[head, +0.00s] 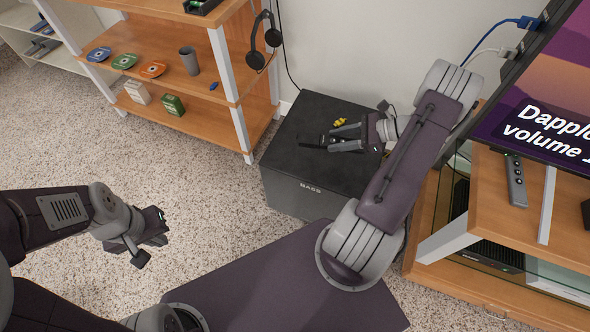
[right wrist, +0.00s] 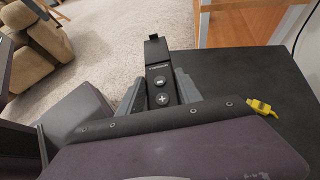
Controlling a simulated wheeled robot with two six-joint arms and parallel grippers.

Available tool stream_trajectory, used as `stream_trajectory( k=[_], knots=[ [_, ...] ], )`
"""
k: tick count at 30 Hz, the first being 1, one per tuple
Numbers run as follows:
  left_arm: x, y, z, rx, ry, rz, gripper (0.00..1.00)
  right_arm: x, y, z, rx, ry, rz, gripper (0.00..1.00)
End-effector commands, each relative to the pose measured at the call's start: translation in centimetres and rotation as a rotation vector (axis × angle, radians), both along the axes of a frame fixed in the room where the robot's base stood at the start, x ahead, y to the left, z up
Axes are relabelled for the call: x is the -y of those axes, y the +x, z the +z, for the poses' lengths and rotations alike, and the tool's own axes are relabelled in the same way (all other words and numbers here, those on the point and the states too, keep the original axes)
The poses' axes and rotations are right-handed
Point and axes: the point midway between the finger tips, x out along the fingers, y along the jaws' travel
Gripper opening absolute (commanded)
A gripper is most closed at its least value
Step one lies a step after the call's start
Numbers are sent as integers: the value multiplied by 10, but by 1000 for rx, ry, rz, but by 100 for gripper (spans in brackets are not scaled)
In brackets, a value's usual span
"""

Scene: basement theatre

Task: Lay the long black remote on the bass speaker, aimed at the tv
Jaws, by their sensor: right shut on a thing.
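The bass speaker (head: 290,185) is a black box marked BASS, standing on the carpet in the middle of the head view. My right gripper (head: 335,140) is over its top and shut on a black remote (head: 312,140). The right wrist view shows this remote (right wrist: 158,70) between the fingers, with plus and minus buttons, its far end pointing away from the gripper. I cannot tell whether it touches the speaker top (right wrist: 240,75). The tv (head: 535,100) is at the right. My left gripper (head: 150,245) is over the carpet, away from the speaker; its finger opening is unclear.
A small yellow object (head: 340,121) lies on the speaker top, also seen in the right wrist view (right wrist: 261,107). A grey remote (head: 516,182) lies on the wooden tv stand (head: 490,205). A wooden shelf (head: 195,100) with discs, a cup and boxes stands left of the speaker.

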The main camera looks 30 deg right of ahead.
Motion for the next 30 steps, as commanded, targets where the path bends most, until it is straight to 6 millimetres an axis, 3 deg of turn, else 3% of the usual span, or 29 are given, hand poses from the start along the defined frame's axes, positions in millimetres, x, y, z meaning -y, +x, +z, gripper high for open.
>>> stream_trajectory(
  k=[5,19,26,30],
  knots=[
    [0,0,-7,0,0,0,0,-12,5,-8,0,1,3,0],
    [0,0,-59,0,0,0,0,-101,39,-67,0,1,4,0],
    [0,0,-60,0,0,0,0,-110,43,-69,1,-1,0,0],
    [0,0,-76,0,0,0,0,-109,43,-90,-1,1,0,0]
  ],
)
